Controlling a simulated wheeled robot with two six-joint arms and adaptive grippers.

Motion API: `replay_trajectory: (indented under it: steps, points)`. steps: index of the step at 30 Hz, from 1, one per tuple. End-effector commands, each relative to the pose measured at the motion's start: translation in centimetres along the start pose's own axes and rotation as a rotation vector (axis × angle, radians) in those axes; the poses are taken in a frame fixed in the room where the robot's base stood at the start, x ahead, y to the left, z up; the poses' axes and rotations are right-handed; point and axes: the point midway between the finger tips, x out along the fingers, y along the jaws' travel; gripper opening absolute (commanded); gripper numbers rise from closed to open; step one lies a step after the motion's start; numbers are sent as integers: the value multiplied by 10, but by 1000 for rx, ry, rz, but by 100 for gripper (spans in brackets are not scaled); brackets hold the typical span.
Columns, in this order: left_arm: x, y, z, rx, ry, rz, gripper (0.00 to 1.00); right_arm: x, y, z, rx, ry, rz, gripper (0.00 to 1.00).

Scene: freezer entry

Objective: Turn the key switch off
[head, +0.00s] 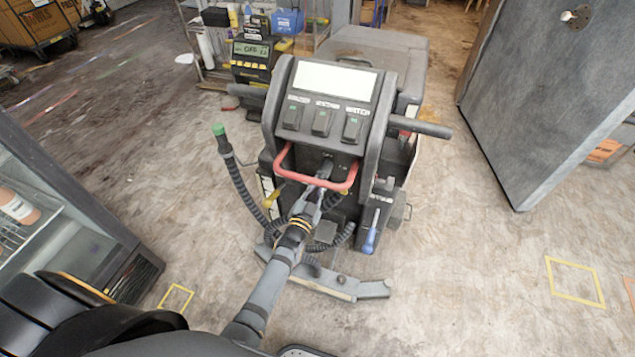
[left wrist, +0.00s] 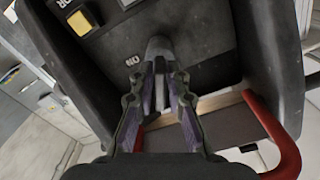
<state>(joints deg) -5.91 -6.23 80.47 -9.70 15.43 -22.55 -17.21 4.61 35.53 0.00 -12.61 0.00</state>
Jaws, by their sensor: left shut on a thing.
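The key switch (head: 325,168) is a dark knob on the lower panel of the floor machine (head: 322,145), below its three buttons. My left gripper (head: 319,183) reaches the panel through the red handle bar (head: 347,186). In the left wrist view its fingertips (left wrist: 161,72) are closed around the key's near end, hiding part of it. My right gripper is not in view.
A green-tipped hose (head: 219,131) stands left of the machine. A glass-fronted cabinet (head: 60,220) is at left, a grey door (head: 550,90) at right. A battery charger (head: 254,50) and shelf stand behind. Open floor lies to the right.

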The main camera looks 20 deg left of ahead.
Motion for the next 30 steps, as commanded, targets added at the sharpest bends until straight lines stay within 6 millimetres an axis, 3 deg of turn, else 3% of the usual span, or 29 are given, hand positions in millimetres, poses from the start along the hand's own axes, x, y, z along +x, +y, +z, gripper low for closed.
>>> replay_trajectory:
  steps: [15, 30]
  points:
    - [0, 0, 0, -368, -3, 1, 0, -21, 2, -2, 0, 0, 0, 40]
    - [-1, 1, 2, -465, -3, 1, 0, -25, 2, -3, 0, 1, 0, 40]
